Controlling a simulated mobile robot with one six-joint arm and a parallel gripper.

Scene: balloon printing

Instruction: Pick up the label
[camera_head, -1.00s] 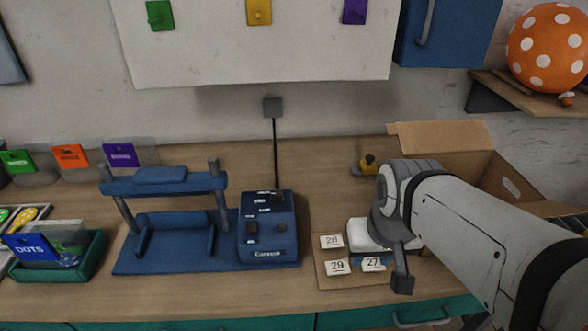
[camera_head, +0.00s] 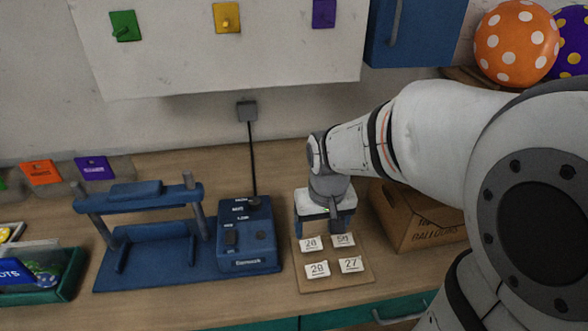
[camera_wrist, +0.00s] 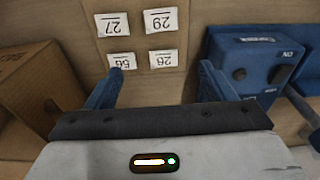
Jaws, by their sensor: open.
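Several white number labels lie flat on a tan board (camera_head: 333,284) on the workbench. The back row has one label (camera_head: 312,243) that reads as 26 in the wrist view (camera_wrist: 162,58) and another (camera_head: 343,240) that looks like 56 there (camera_wrist: 122,60). The front row has label 29 (camera_head: 317,269) and label 27 (camera_head: 351,264). My gripper (camera_head: 325,226) points down over the back of the board. In the wrist view its blue fingers (camera_wrist: 160,74) are apart and empty, with the 26 and 56 labels just beyond the fingertips. Its exact height above the board is unclear.
A blue machine with a control box (camera_head: 248,238) and a frame (camera_head: 145,240) stands left of the board. A cardboard box (camera_head: 410,225) stands to the right, partly behind my arm. A green tray (camera_head: 62,280) is at far left.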

